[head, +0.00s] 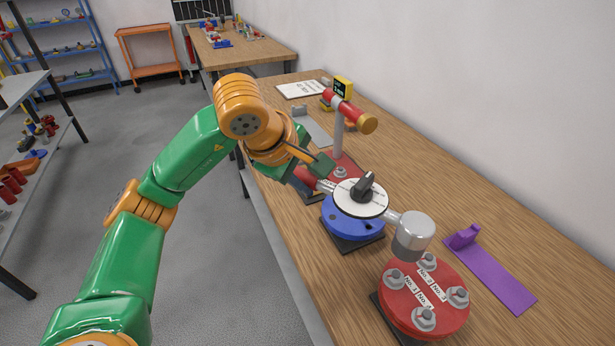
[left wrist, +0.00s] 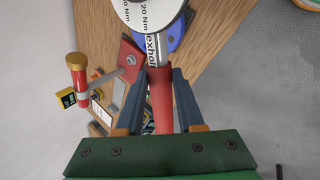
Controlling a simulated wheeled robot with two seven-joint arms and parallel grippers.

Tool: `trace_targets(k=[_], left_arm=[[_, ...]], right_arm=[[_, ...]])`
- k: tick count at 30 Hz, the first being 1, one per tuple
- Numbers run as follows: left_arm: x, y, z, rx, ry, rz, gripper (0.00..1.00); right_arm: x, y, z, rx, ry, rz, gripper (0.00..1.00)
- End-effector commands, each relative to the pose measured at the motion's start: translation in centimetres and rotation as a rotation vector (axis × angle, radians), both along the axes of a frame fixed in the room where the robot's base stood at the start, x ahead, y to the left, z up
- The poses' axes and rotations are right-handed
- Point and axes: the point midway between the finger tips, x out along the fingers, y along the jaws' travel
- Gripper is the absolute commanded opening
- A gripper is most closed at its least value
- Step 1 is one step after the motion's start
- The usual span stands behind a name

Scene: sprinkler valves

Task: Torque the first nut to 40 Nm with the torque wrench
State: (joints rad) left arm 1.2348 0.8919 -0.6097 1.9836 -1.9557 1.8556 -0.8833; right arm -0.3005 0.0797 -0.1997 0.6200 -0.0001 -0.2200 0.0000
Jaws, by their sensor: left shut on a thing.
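The torque wrench has a white dial (head: 360,198) with a black knob, a red handle and a silver head (head: 412,232) with a grey socket. My left gripper (head: 316,172) is shut on the red handle. In the left wrist view the handle (left wrist: 161,105) lies between the fingers of my left gripper (left wrist: 161,78). A red round flange (head: 424,292) carries several grey nuts with labels No. 1 to No. 4. The nut beside No. 1 (head: 394,279) is at its left. The socket hangs above the flange's far edge, apparently clear of the nuts. My right gripper is not in view.
A blue flange (head: 350,226) on a dark base stands under the dial. A purple holder (head: 490,270) lies right. The wooden bench (head: 430,195) has bare room along the wall.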

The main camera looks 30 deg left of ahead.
Motion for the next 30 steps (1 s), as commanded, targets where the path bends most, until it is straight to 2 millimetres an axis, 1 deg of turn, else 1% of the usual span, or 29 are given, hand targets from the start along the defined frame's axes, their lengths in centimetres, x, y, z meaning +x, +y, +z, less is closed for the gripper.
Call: trace_targets(k=[5, 15, 19, 23, 30], left_arm=[[0.0, 0.0, -1.1, -0.005, -0.004, 0.002, 0.00], [0.0, 0.0, -5.2, -0.006, -0.005, 0.001, 0.00], [0.0, 0.0, -6.6, -0.005, -0.004, 0.000, 0.00], [0.0, 0.0, -7.0, -0.005, -0.004, 0.000, 0.00], [0.0, 0.0, -6.9, -0.006, -0.005, 0.000, 0.00]], right_arm=[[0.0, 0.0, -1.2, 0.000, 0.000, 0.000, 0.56], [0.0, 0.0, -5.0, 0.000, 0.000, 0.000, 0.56], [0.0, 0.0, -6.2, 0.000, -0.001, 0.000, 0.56], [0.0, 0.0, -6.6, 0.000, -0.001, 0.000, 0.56], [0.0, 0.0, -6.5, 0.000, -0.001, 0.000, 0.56]])
